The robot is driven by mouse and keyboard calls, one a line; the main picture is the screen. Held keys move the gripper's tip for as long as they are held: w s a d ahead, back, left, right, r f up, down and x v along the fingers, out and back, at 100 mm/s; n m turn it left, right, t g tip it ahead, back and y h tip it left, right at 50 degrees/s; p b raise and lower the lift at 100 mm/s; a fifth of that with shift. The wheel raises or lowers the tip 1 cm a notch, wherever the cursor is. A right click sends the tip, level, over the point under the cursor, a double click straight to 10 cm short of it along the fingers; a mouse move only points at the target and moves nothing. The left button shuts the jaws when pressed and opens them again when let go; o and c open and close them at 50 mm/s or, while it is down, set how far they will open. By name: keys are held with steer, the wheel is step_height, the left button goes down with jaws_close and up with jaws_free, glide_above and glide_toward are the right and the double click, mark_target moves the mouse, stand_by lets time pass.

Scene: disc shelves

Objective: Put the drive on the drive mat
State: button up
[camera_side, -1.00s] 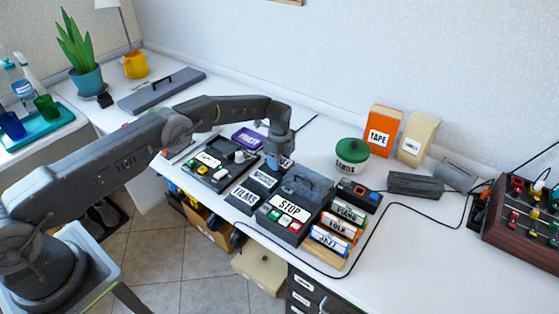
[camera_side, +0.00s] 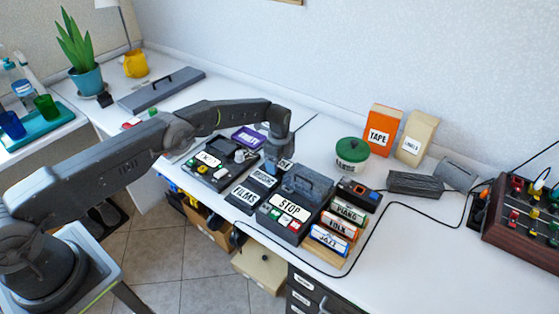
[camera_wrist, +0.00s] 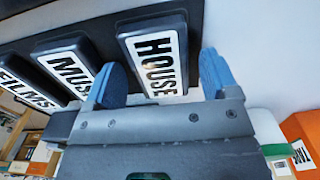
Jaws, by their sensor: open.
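A black box labelled HOUSE (camera_wrist: 160,60) stands in a row beside boxes labelled MUSIC (camera_wrist: 65,62) and FILMS (camera_wrist: 25,85) in the wrist view. In the side view, FILMS (camera_side: 245,193) and MUSIC (camera_side: 263,180) show, with HOUSE (camera_side: 286,164) behind them, mostly hidden by my wrist. My gripper (camera_wrist: 160,82) is open, its blue fingers to either side of the HOUSE box's near end. I cannot tell whether they touch it. A purple mat (camera_side: 247,137) with a white label lies behind the row; its lettering is too small to read surely.
A green-lidded jar (camera_side: 351,155) and an orange TAPE box (camera_side: 382,130) stand behind. A black cable crosses the right side.

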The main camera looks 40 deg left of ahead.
steer(key=s+r+n+t, duration=0.1)
steer(key=s+r+n, duration=0.2)
steer(key=r, duration=2.2)
steer(key=s+r+n+t, duration=0.2)
steer(key=s+r+n, duration=0.3)
steer(key=s+r, duration=0.7)
steer(key=s+r+n+t, duration=0.1)
steer(key=s+r+n, duration=0.15)
steer(key=s, duration=0.45)
steer(key=s+r+n, duration=0.1)
steer(key=s+n, duration=0.2)
steer(key=s, duration=0.4)
steer(key=s+f+n, duration=0.2)
steer(key=s, duration=0.4)
steer(key=s+f+n+t, duration=0.1)
steer(key=s+f+n, duration=0.1)
steer(key=s, duration=0.5)
steer(key=shift+a+t, duration=0.3)
steer(key=shift+a, duration=0.1)
